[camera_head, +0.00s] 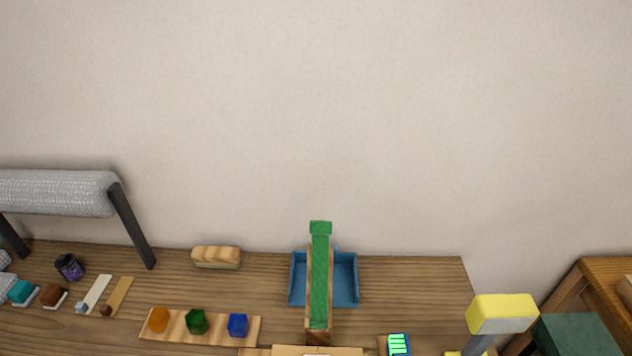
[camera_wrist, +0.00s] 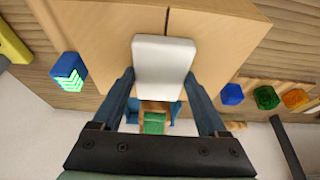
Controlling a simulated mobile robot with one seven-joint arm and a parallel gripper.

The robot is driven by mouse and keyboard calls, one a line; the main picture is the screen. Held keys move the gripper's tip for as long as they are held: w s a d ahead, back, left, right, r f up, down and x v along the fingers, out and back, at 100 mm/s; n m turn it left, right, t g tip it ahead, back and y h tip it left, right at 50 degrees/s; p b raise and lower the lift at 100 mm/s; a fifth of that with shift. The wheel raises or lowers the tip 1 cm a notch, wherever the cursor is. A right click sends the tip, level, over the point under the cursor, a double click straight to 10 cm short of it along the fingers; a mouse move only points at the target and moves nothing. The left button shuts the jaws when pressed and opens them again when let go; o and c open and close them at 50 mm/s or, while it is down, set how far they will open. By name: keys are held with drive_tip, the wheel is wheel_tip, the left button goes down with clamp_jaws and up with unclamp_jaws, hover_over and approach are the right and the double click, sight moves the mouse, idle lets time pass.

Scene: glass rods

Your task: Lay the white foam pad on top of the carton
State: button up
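The white foam pad (camera_wrist: 163,62) shows in the wrist view between the two fingers of my gripper (camera_wrist: 160,76). The fingertips meet its left and right edges, with no clear gap. The tan carton (camera_wrist: 220,35), with a dark seam along its top, lies behind the pad in that view. I cannot tell whether the pad touches the carton top. In the head view only a strip of the carton (camera_head: 320,350) shows at the bottom edge.
A green ramp (camera_head: 320,280) stands in a blue tray (camera_head: 346,280) behind the carton. A board (camera_head: 180,332) with orange, green and blue pieces lies left. A device with a lit green screen (camera_head: 398,344) and a yellow-topped stand (camera_head: 502,312) are right. The back right tabletop is clear.

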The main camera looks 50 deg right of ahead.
drive_tip(key=o, duration=0.4)
drive_tip(key=shift+c, duration=0.2)
drive_tip(key=shift+r, duration=0.1)
drive_tip(key=v, duration=1.2)
drive_tip(key=shift+b, duration=0.3)
drive_tip(key=shift+w+d+r, duration=0.15)
